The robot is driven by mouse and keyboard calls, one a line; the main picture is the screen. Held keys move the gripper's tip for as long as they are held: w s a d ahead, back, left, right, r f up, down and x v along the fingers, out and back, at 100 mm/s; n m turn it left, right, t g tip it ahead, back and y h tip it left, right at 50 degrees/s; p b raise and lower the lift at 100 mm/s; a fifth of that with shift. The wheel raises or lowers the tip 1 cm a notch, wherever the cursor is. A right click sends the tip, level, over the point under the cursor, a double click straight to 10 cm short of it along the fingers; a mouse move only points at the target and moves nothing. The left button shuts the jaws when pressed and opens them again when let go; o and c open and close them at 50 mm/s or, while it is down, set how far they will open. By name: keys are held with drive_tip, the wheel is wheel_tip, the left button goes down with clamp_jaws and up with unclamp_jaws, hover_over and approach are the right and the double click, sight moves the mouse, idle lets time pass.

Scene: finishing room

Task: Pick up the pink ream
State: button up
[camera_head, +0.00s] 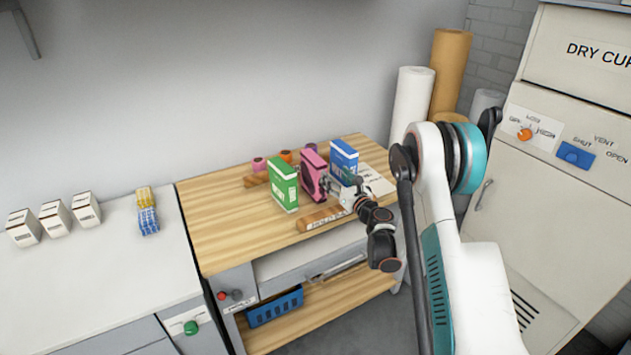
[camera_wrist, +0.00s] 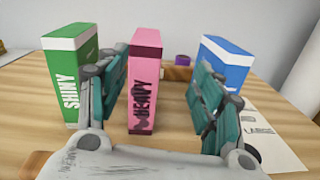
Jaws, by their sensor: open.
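The pink ream (camera_head: 314,171) stands upright on the wooden table between a green ream (camera_head: 283,184) and a blue ream (camera_head: 343,160). In the wrist view the pink ream (camera_wrist: 145,82) is in the middle, with dark lettering on its front. My gripper (camera_head: 332,188) is at its near side. In the wrist view my gripper (camera_wrist: 152,95) is open, with one finger on each side of the pink ream and gaps between. The green ream (camera_wrist: 72,75) is just left of the left finger. The blue ream (camera_wrist: 226,68) is behind the right finger, which partly hides it.
The wooden table (camera_head: 215,225) is bare at its left. Several small rolls (camera_head: 285,156) lie behind the reams. A labelled wooden bar (camera_head: 322,218) lies at the front edge, and paper (camera_head: 375,182) lies at the right. A dryer cabinet (camera_head: 535,200) stands at the right.

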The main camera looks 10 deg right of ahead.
sight(313, 170)
drive_tip(key=f, duration=0.1)
drive_tip(key=f+n, duration=0.1)
drive_tip(key=s+f, duration=0.1)
drive_tip(key=shift+a+f+n+g, duration=0.25)
drive_tip(key=shift+a+n+g, duration=0.05)
drive_tip(key=shift+w+a+f+y, duration=0.1)
drive_tip(key=shift+f+y, duration=0.15)
drive_tip(key=shift+y, duration=0.15)
drive_tip(key=b+x, duration=0.1)
drive_tip(key=x, duration=0.3)
drive_tip(key=b+x, duration=0.1)
drive_tip(key=x, duration=0.3)
drive_tip(key=b+x, duration=0.1)
drive_tip(key=x, duration=0.4)
drive_tip(key=shift+a+f+b, duration=0.2)
drive_tip(key=shift+a+b, duration=0.1)
drive_tip(key=shift+w+r, duration=0.1)
drive_tip(key=shift+c, duration=0.6)
clamp_jaws()
